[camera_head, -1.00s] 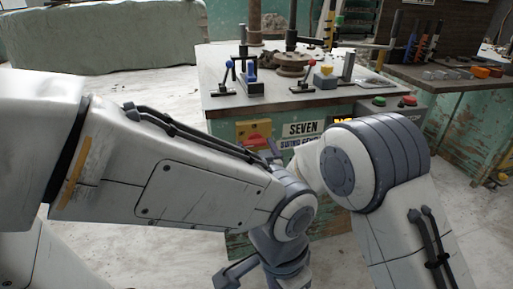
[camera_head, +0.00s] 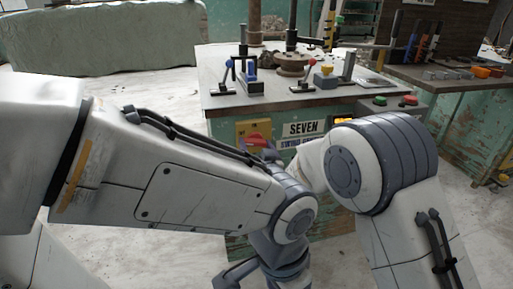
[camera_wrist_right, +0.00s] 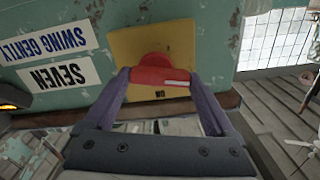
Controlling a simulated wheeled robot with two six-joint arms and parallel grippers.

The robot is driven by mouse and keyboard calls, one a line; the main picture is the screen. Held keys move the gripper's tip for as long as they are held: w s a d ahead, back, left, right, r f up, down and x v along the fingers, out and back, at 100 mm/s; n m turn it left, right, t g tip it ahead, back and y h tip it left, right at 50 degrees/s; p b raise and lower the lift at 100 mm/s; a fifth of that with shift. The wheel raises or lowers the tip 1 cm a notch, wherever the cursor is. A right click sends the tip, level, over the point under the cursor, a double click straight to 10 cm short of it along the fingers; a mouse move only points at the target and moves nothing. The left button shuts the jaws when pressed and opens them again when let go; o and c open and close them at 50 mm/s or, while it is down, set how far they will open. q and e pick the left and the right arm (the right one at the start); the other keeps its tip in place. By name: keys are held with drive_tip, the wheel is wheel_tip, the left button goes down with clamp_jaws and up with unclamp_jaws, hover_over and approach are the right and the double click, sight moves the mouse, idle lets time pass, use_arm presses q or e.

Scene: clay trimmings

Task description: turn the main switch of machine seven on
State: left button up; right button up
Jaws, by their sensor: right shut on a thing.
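The main switch is a red knob (camera_wrist_right: 160,77) on a yellow plate (camera_head: 243,132) on the front of the green machine, left of the SEVEN label (camera_head: 303,129). My right gripper (camera_wrist_right: 162,88) is shut on the red knob, one finger at each end of it. The wrist view is upside down. There, a white mark on the knob lies toward the right finger, and the ON label is on the plate below the knob. In the head view my arms partly hide the right gripper. My left gripper (camera_head: 255,274) hangs low at the bottom edge, partly cut off.
Levers with blue and red knobs (camera_head: 229,64) stand on the machine top. Green (camera_head: 380,101) and red (camera_head: 409,100) buttons sit on a box at its right. A second bench (camera_head: 450,75) with tools stands behind right. My left forearm crosses in front of the machine.

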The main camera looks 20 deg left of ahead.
drive_tip(key=m+b, duration=0.1)
drive_tip(key=m, duration=0.2)
drive_tip(key=shift+d+m, duration=0.15)
drive_tip(key=shift+m, duration=0.25)
drive_tip(key=m+b, duration=0.2)
drive_tip(key=m, duration=0.1)
drive_tip(key=shift+w+m, duration=0.1)
drive_tip(key=shift+m, duration=0.2)
drive_tip(key=m+b, duration=0.2)
drive_tip(key=m, duration=0.2)
drive_tip(key=shift+d+m, duration=0.15)
drive_tip(key=shift+m, duration=0.15)
drive_tip(key=shift+w+d+m+b, duration=0.1)
drive_tip(key=shift+m+b, duration=0.8)
drive_tip(key=shift+m, duration=0.8)
drive_tip(key=o, duration=1.1)
drive_tip(key=shift+r, duration=0.1)
drive_tip(key=shift+c, duration=0.2)
drive_tip(key=p+v, duration=0.2)
drive_tip(key=v, duration=0.8)
drive_tip(key=shift+d, duration=0.2)
